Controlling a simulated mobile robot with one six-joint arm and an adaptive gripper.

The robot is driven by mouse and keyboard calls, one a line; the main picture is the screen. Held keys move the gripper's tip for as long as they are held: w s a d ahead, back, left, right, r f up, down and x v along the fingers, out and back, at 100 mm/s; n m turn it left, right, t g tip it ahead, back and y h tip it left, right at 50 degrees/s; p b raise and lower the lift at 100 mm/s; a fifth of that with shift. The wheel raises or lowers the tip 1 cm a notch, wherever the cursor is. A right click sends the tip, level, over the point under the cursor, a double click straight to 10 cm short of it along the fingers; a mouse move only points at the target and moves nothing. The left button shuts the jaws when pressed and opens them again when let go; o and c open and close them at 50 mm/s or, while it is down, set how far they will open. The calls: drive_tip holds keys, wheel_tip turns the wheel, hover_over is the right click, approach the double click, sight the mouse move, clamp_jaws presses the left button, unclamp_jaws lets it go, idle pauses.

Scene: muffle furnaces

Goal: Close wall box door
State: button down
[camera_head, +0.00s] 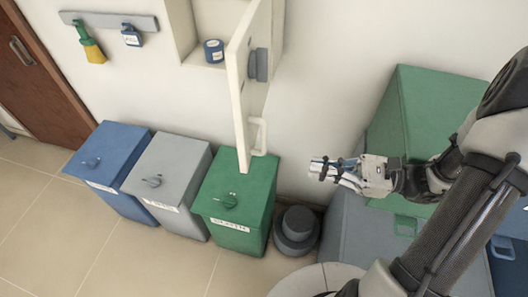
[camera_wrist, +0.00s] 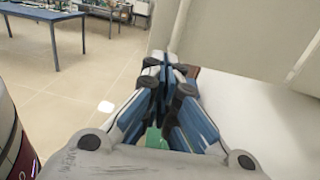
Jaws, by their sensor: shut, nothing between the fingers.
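The wall box (camera_head: 217,18) is a cream cabinet on the wall, and its inside shows. Its door (camera_head: 240,85) stands wide open, swung out from the wall and seen nearly edge-on. A white handle (camera_head: 259,136) sits low on the door's right face, below a grey fitting (camera_head: 258,65). My gripper (camera_head: 318,168) is shut and empty, to the right of the handle and a little lower, apart from it in the head view. In the wrist view the shut fingers (camera_wrist: 168,75) point towards a pale panel (camera_wrist: 235,40), probably the door; contact cannot be told.
A blue-labelled jar (camera_head: 213,51) stands inside the box. Blue (camera_head: 110,160), grey (camera_head: 165,180) and green (camera_head: 236,195) bins stand below. A dark round object (camera_head: 296,230) is on the floor. Large green and grey containers (camera_head: 415,120) stand behind my arm. A bottle rack (camera_head: 110,20) hangs left.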

sight(248, 160)
drive_tip(key=x, duration=1.3)
drive_tip(key=shift+s+a, duration=0.1)
drive_tip(key=shift+s, duration=0.2)
drive_tip(key=shift+w+a, duration=0.1)
drive_tip(key=shift+a, duration=0.2)
